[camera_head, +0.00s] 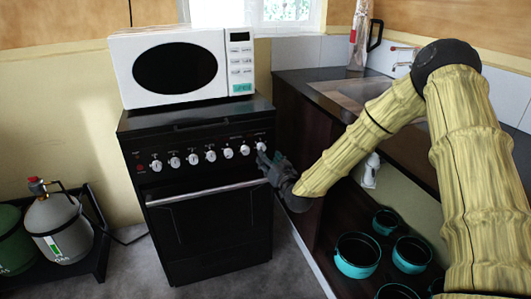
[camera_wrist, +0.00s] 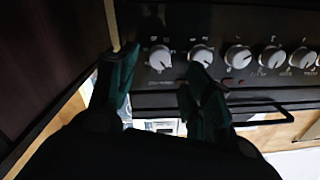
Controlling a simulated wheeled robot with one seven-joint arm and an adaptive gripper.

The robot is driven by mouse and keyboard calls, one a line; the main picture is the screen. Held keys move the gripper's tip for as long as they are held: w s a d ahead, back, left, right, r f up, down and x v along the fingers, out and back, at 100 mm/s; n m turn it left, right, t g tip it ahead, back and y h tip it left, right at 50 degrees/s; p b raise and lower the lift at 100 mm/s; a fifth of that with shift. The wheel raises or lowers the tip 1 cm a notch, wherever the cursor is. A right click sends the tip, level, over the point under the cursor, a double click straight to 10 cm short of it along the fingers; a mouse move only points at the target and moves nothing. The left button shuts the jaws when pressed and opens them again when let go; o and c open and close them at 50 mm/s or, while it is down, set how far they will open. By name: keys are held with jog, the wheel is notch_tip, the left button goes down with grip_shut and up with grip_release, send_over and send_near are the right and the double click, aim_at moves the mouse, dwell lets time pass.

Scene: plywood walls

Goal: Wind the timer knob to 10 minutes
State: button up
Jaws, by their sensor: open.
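The black stove's front panel carries a row of several white knobs. The labels are too small to read, so I cannot tell which knob is the timer. My gripper (camera_head: 266,160) is at the right end of this row, close to the rightmost knob (camera_head: 260,147). In the wrist view, which looks upside down, that end knob (camera_wrist: 160,57) shows between the two fingertips of my open gripper (camera_wrist: 162,66). I cannot tell whether the fingers touch the knob.
A white microwave (camera_head: 222,48) stands on the stove. The oven door handle (camera_head: 205,193) runs below the knobs. A dark counter with a sink (camera_head: 350,92) and open shelf with teal pots (camera_head: 357,256) is close on the right. Gas cylinders (camera_head: 55,225) stand at the left.

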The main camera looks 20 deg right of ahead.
aim_at(263, 149)
jog(key=shift+w+a, duration=0.15)
jog(key=shift+w, duration=1.35)
jog(key=shift+w+a, duration=0.1)
jog(key=shift+w, duration=1.35)
jog(key=shift+c, duration=0.3)
jog(key=c, duration=0.9)
